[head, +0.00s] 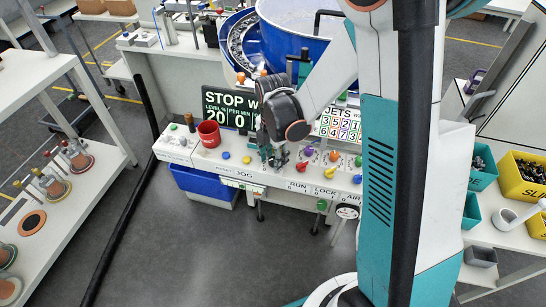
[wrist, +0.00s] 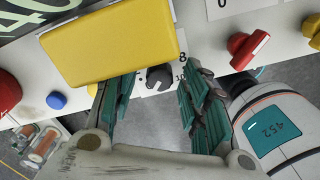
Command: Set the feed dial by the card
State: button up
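The feed dial, seemingly the dark knob (wrist: 158,78) with the marks 8 and 10 beside it, is on the white panel in the wrist view. My gripper (wrist: 160,74) is open, with one teal finger on each side of the knob in the picture. Gaps show between the knob and both fingers; depth is unclear. A yellow block (wrist: 110,42) covers the panel above and left of the knob. In the head view my gripper (head: 275,155) is low over the panel and hides the dial. A dark card (head: 228,107) reads "STOP", "LEVEL %" and "PER MIN"; my arm hides its right part.
A blue bowl (head: 290,40) stands behind. Yellow bins (head: 522,178) are at right. The floor in front is clear.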

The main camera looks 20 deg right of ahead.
grip_shut()
jog(key=shift+m, duration=0.3)
jog(key=m+b, duration=0.1)
jog(key=m, duration=0.4)
jog(key=m+b, duration=0.1)
jog(key=m, duration=0.5)
jog(key=shift+m, duration=0.4)
jog(key=m, duration=0.7)
jog(key=shift+s, duration=0.1)
jog(key=m, duration=0.3)
jog(key=shift+m+b, duration=0.35)
jog(key=shift+m, duration=1.85)
